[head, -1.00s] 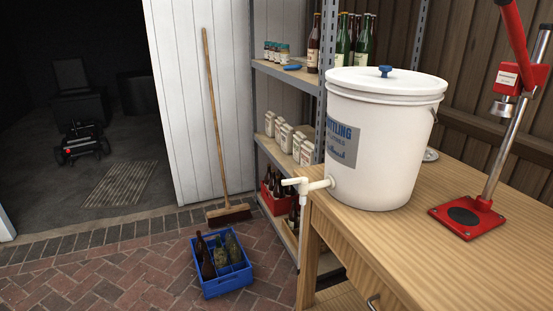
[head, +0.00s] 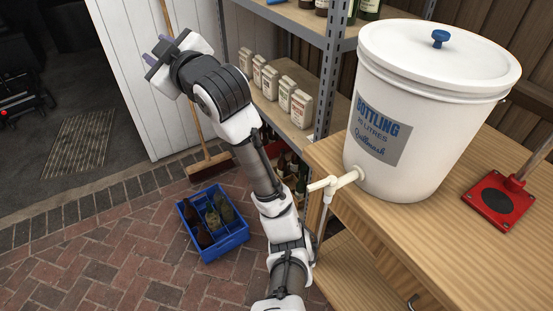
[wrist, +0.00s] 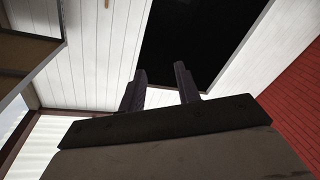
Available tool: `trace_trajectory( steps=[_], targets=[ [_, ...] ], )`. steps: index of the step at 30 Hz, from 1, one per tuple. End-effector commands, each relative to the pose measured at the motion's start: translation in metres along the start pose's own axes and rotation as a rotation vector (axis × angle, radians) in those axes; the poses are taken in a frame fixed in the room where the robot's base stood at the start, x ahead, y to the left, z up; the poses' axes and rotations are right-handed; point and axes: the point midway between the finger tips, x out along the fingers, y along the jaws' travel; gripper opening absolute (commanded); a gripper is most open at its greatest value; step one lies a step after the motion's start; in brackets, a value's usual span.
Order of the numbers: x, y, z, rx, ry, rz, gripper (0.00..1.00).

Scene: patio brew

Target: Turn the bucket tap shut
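The white bottling bucket (head: 425,120) stands on the wooden bench with its lid on. Its white tap (head: 345,180) sticks out low on the left side, past the bench edge. A short handle (head: 317,186) points left from the tap and the spout points down. My gripper (head: 147,64) is raised at the upper left of the head view, well away from the tap. In the wrist view its two dark fingers (wrist: 160,74) stand apart with nothing between them. The tap and bucket do not show in the wrist view.
A blue crate (head: 241,234) with bottles stands on the brick floor, left of the bench (head: 335,152). A metal shelf post (head: 330,70) rises behind the tap. A red-based stand (head: 480,203) is right of the bucket. A broom (head: 208,165) leans on the white door.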

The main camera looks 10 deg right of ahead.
Motion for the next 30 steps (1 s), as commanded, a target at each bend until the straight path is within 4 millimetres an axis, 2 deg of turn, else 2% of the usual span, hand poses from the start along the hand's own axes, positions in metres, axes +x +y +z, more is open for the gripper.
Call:
trace_trajectory(
  steps=[1,3,4,5,8,11,14,16,21,24,27,30],
  targets=[
    [-0.014,0.034,0.017,-0.013,-0.103,0.005,0.33],
    [-0.035,0.062,0.046,-0.025,-0.231,-0.013,0.33],
    [-0.043,0.068,0.053,-0.042,-0.27,-0.03,0.33],
    [-0.044,0.062,0.051,-0.101,-0.279,-0.072,0.33],
    [-0.06,0.06,0.054,-0.256,-0.356,-0.198,0.33],
    [-0.086,0.06,0.067,-0.417,-0.475,-0.359,0.33],
    [-0.124,0.061,0.09,-0.545,-0.62,-0.555,0.33],
    [-0.157,0.063,0.107,-0.602,-0.722,-0.702,0.33],
    [-0.236,0.069,0.135,-0.622,-0.905,-1.023,0.33],
    [-0.27,0.07,0.141,-0.594,-0.958,-1.151,0.33],
    [-0.29,0.071,0.143,-0.569,-0.981,-1.227,0.33],
    [-0.297,0.069,0.146,-0.556,-0.987,-1.261,0.33]
  ],
)
